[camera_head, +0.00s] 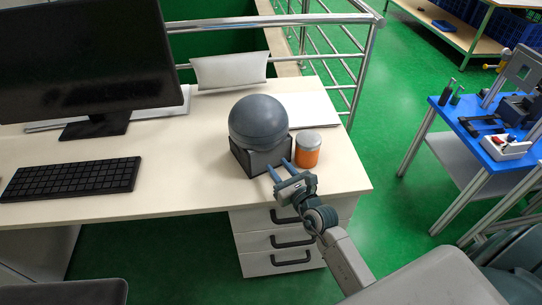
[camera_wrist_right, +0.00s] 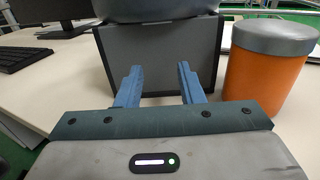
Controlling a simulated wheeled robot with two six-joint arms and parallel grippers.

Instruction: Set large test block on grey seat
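A dark grey, box-shaped block (camera_head: 259,157) stands on the desk, with a large grey rounded body (camera_head: 258,122) resting on top of it. I cannot tell which of these is the large test block. My right gripper (camera_head: 279,168) is in front of the box at the desk's front edge. In the right wrist view its two blue fingers (camera_wrist_right: 160,70) are apart, with nothing between them, and point at the box's dark front face (camera_wrist_right: 160,52). The box is wider than the finger gap. I cannot identify the grey seat with certainty. My left gripper is out of view.
An orange jar with a grey lid (camera_head: 308,149) stands close to the right of the box. A keyboard (camera_head: 72,178) and a monitor (camera_head: 90,55) are to the left. Drawers (camera_head: 275,240) are below. A blue workbench (camera_head: 490,135) stands at the right across green floor.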

